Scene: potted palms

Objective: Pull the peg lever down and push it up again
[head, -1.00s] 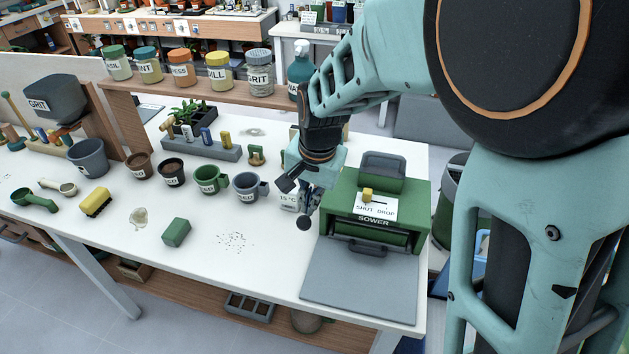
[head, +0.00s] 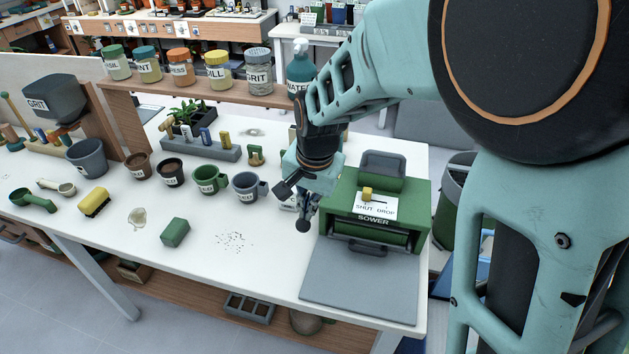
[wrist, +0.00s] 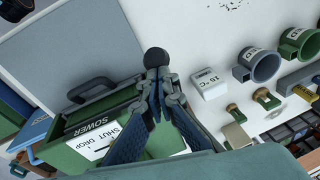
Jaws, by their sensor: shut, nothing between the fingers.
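The green sower (head: 345,205) stands at the right of the bench, with a small yellow knob (head: 367,194) on its SHUT/DROP label. A dark round ball (head: 303,226) shows at the sower's left side and looks like the end of the peg lever; the rest of the lever is hidden. In the wrist view the ball (wrist: 156,57) is just beyond my fingertips. My gripper (head: 306,207) is shut and empty, pointing down left of the sower. It also shows in the wrist view (wrist: 160,85). I cannot tell whether the fingers touch the ball.
A grey board (head: 360,285) lies in front of the sower. A white 15 °C block (wrist: 208,84) and a grey-blue mug (head: 246,187) stand close to the gripper. A green block (head: 175,233) lies farther left. The bench front between block and board is mostly clear.

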